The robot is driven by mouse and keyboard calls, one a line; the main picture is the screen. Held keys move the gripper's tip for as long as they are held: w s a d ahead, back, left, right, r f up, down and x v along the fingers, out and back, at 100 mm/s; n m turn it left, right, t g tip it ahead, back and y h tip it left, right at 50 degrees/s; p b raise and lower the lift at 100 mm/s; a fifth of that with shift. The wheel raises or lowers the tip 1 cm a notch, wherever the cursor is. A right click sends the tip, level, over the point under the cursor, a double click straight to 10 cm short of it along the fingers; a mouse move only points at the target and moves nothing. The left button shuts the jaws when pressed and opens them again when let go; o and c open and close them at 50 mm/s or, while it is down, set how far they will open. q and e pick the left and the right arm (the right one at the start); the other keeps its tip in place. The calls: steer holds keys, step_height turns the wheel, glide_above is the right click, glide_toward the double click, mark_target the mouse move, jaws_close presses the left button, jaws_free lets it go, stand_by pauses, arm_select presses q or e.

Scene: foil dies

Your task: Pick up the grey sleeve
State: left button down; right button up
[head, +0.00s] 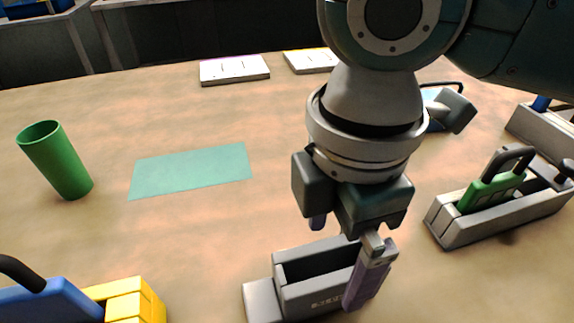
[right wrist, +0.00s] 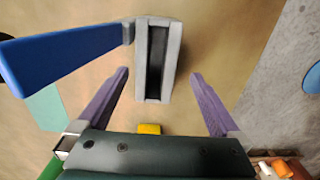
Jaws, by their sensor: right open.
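The grey sleeve (head: 296,296) is a small open-topped box with a dark, empty-looking slot, lying on the table at bottom centre in the head view. A grey block adjoins its left end. In the right wrist view the sleeve (right wrist: 170,50) lies ahead of and between the fingertips. My right gripper (head: 336,262) is open, its purple fingers pointing down. One finger overlaps the sleeve's near side in the head view; the other shows beyond its far side. I see no contact between fingers and sleeve. The gripper hides part of the sleeve's far right. My left gripper is not in view.
A grey holder with a green piece (head: 490,190) stands at right. A blue piece (head: 45,303) and yellow blocks (head: 140,303) are at bottom left. A green cup (head: 58,160) stands beyond, left of a flat teal mat (head: 190,171). The table between mat and sleeve is clear.

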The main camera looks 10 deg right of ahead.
mark_target(325, 267)
steer(key=f, duration=0.5)
steer(key=shift+w+a+b, duration=0.15)
steer(key=shift+w+b, duration=0.1)
steer(key=shift+b, duration=0.15)
jaws_close()
stand_by(0.4)
